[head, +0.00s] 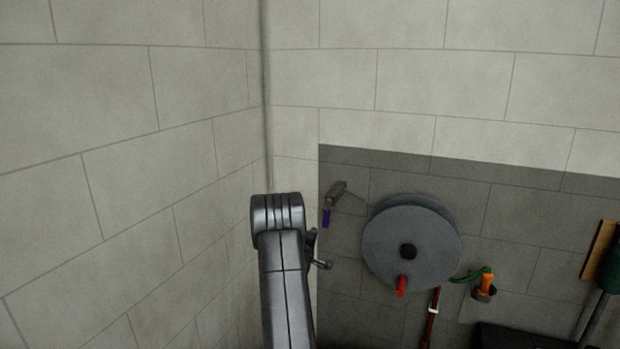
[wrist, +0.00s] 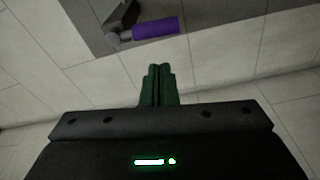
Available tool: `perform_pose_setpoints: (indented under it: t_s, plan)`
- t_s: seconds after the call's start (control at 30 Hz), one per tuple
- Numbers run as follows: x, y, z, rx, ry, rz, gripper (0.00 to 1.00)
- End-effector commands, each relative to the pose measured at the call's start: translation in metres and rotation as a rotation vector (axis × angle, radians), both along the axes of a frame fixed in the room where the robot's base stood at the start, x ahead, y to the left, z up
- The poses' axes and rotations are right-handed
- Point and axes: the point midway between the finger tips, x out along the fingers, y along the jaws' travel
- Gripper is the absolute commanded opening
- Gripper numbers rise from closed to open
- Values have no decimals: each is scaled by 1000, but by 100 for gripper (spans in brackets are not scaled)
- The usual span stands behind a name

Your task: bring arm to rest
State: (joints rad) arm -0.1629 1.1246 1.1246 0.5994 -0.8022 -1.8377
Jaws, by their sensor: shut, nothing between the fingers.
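In the wrist view my gripper (wrist: 158,70) has its two green fingers together, with nothing between them. Its fingertips point toward the wall, below a purple-handled fitting (wrist: 155,28) and apart from it in the picture. In the head view my grey arm rises at lower centre, near the room corner. It hides most or all of my gripper there. The same purple-handled fitting (head: 326,217) shows just right of the arm's top, on the darker wall.
A large grey reel (head: 385,245) with a red handle (head: 401,286) is on the right wall. An orange-handled nozzle (head: 487,284) sits in a holder beside it. A wooden-backed green object (head: 605,262) is at the far right. The left wall (head: 120,190) is bare.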

Motion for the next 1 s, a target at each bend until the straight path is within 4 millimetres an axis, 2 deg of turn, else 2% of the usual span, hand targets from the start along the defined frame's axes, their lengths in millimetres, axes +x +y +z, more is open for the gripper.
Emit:
perform_pose_setpoints:
  t_s: [0.4,0.8,0.87,1.0]
  plan:
    - [57,-16,3,0,-1,-1,0]
    - [102,-27,4,2,-1,-1,0]
    - [106,-17,13,1,-3,3,0]
    - [109,-9,14,131,-54,1,0]
